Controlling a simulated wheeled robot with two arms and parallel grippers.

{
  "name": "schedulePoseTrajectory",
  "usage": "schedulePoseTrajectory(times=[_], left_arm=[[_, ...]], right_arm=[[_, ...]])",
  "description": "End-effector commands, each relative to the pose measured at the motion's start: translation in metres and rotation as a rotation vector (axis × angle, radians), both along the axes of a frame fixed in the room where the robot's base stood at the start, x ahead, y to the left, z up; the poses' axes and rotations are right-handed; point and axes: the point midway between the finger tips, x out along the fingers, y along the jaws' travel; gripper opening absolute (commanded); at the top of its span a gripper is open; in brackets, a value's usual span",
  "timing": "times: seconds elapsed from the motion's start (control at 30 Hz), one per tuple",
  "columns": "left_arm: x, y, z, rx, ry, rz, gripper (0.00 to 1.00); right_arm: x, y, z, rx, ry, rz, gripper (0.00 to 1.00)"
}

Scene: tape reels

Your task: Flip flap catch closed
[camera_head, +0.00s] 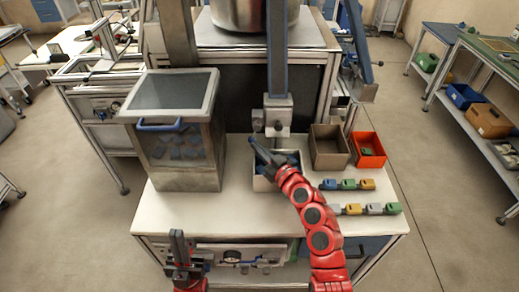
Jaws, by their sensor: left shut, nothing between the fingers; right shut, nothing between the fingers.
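No part can be clearly told as the flap catch. My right gripper (254,143), on the red arm, is shut and empty, just below and left of that block. Whether it touches anything is unclear. A clear-topped hopper (200,172) with a blue handle (160,126) stands on the left of the bench. My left gripper (177,238) is shut and empty, pointing up at the bench's front edge.
The white bench top (230,212) is clear at the front. A brown box (329,150) and an orange box (367,152) stand on the right. Rows of small coloured blocks (348,185) lie before them. A large metal bowl (240,14) is at the back.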

Motion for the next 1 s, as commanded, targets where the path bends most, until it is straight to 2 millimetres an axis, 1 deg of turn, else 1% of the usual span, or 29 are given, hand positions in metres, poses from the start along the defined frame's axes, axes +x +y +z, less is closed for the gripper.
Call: schedulePoseTrajectory(times=[0.17,0.37,0.47,0.53,0.6,0.67,0.8,1.0], left_arm=[[0.0,0.0,-0.01,0.0,0.0,0.0,0.0],[0.0,0.0,-0.029,0.0,0.0,0.0,0.0],[0.0,0.0,-0.042,0.0,0.0,0.0,0.0],[0.0,0.0,-0.054,0.0,0.0,0.0,0.0],[0.0,0.0,-0.072,0.0,0.0,0.0,0.0],[0.0,0.0,-0.082,0.0,0.0,0.0,0.0],[0.0,0.0,-0.088,0.0,0.0,0.0,0.0],[0.0,0.0,-0.097,0.0,0.0,0.0,0.0]], right_arm=[[0.0,0.004,-0.003,0.0,0.0,0.001,0.0],[0.0,0.011,-0.005,0.001,-0.001,0.004,0.0],[0.0,0.016,-0.005,0.001,-0.004,0.002,0.0],[0.0,0.019,-0.006,0.017,-0.004,0.0,0.0],[0.0,0.023,-0.009,0.069,-0.001,-0.001,0.0],[0.0,0.026,-0.008,0.114,0.0,0.0,0.0],[0.0,0.032,0.002,0.137,0.001,0.002,0.0],[0.0,0.037,0.006,0.135,0.002,0.004,0.0]])
